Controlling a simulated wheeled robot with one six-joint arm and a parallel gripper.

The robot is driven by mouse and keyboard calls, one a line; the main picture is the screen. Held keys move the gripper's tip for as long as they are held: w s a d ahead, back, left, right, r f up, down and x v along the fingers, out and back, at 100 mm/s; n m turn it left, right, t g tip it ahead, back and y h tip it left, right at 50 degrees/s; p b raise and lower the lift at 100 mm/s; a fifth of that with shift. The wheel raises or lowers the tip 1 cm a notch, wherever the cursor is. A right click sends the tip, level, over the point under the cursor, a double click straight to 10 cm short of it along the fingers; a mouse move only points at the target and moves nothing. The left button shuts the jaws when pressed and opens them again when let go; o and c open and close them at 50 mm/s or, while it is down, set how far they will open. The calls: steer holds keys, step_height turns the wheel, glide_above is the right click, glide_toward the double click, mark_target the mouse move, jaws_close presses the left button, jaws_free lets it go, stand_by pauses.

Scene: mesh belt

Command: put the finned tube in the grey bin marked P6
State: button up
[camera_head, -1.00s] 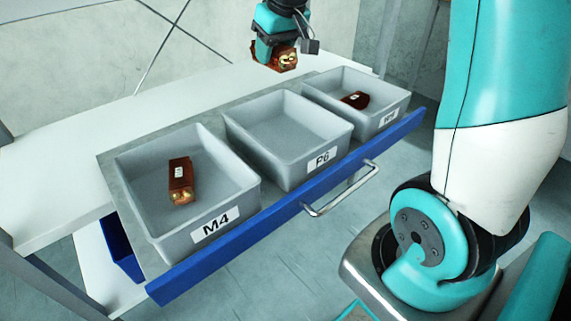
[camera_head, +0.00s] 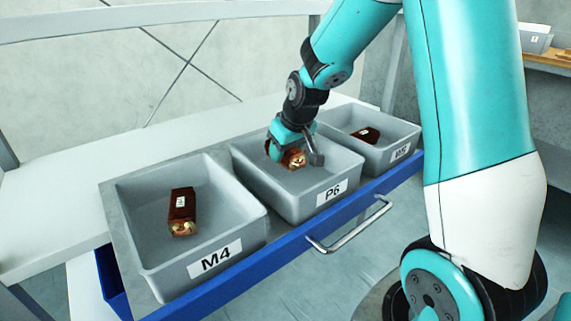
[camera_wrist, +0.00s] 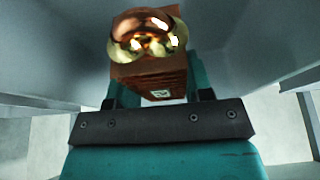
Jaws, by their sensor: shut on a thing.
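The finned tube, a red-brown finned block with shiny copper bends at its end, is held by my gripper (camera_head: 284,150). The held finned tube (camera_head: 294,160) is inside the mouth of the middle grey bin marked P6 (camera_head: 325,198). In the wrist view the finned tube (camera_wrist: 150,72) sits between the jaws, with its copper bends outward and a small white label on its side. My gripper (camera_wrist: 155,98) is shut on it. Grey bin walls show around it. Whether the tube touches the bin floor cannot be told.
A grey bin marked M4 (camera_head: 240,262) at the left holds a similar brown piece (camera_head: 181,211). Another grey bin (camera_head: 405,141) at the right holds a dark red piece (camera_head: 366,135). A blue drawer front with a metal handle (camera_head: 350,226) runs along the near side.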

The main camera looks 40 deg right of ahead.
mark_target(285, 162)
steer(key=shift+f+b, duration=0.35)
steer(key=shift+f, duration=1.25)
steer(key=shift+f, duration=0.1)
steer(key=o, duration=1.1)
steer(key=shift+o, duration=0.2)
